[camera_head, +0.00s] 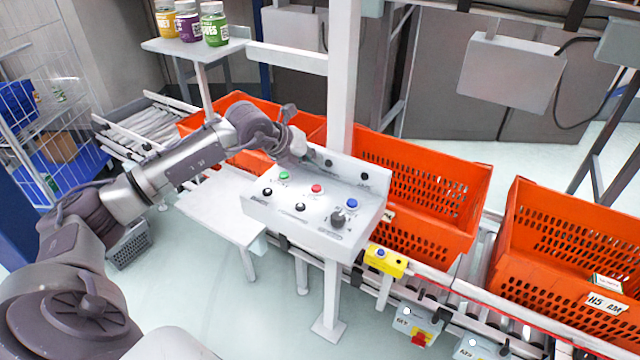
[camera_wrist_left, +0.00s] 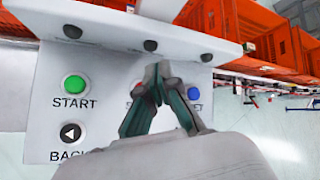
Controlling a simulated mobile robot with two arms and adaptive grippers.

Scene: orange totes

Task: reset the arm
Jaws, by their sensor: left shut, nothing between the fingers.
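My left arm reaches in from the left in the head view. Its gripper (camera_head: 300,150) is above the back part of the white control panel (camera_head: 290,228). In the left wrist view the gripper (camera_wrist_left: 158,70) has its fingertips together, with nothing between them. It hangs over the panel and partly hides a red button (camera_wrist_left: 138,90). A green START button (camera_wrist_left: 74,88) is to its left and a blue button (camera_wrist_left: 193,93) to its right. I cannot tell from these views whether the fingertips touch the panel. My right gripper is not in view.
Orange totes (camera_head: 478,190) stand on the roller conveyor behind and right of the panel. A small white table (camera_head: 215,212) is left of the panel. A shelf (camera_head: 190,48) with several jars stands at the back left. A wire cart (camera_head: 45,120) is at the far left.

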